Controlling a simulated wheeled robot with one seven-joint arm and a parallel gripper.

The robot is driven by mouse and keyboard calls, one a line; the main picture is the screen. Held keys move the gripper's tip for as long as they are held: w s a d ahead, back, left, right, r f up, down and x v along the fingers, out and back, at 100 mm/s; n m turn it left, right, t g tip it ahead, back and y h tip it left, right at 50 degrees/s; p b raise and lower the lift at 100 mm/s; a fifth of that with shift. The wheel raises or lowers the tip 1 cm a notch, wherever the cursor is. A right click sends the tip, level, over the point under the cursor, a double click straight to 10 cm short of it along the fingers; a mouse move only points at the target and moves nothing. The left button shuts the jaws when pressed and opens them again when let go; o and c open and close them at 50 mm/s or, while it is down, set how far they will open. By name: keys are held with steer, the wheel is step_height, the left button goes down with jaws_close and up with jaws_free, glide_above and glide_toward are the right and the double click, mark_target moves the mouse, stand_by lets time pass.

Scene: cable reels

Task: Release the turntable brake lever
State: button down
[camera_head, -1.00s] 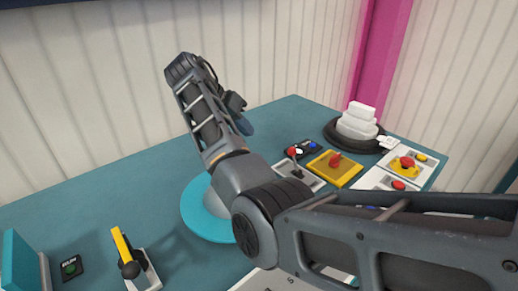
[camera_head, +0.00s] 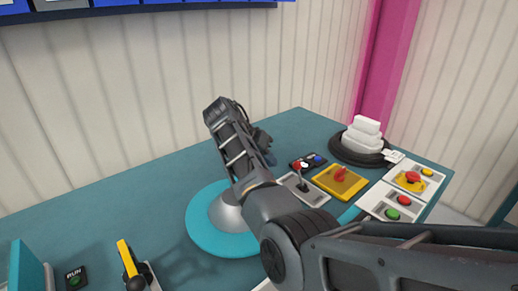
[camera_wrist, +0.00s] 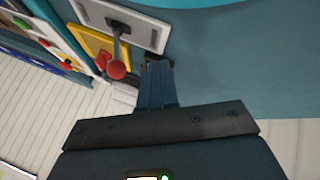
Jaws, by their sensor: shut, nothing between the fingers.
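A lever with a red ball knob (camera_wrist: 116,69) stands on a grey slotted plate in the wrist view. In the head view, a small lever (camera_head: 304,183) on a grey plate (camera_head: 318,197) stands right of the teal disc. A second lever, with a yellow handle (camera_head: 126,258) and a black ball, is at the lower left. No label shows which one is the brake. My gripper (camera_wrist: 158,72) is shut and empty, its fingertips just right of the red knob in the wrist view; contact cannot be told. In the head view it is largely hidden behind my wrist.
A teal disc (camera_head: 196,239) with a grey cone is partly behind my arm. A yellow plate (camera_head: 337,186) with a red handle and several button panels (camera_head: 397,203) lie to the right. White blocks (camera_head: 362,137) stand on a black round base.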

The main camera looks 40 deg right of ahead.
mark_target(300, 175)
steer(key=shift+s+d+r+p, duration=0.1)
steer(key=shift+s+d+p, duration=0.25)
steer(key=shift+s+d, duration=0.45)
steer(key=shift+s+d+p, duration=0.35)
steer(key=shift+s+d, duration=0.25)
steer(key=shift+s, duration=0.3)
steer(key=shift+s+r, duration=0.1)
steer(key=shift+s+r+t, duration=0.1)
steer(key=shift+t, duration=0.3)
steer(key=shift+m, duration=0.3)
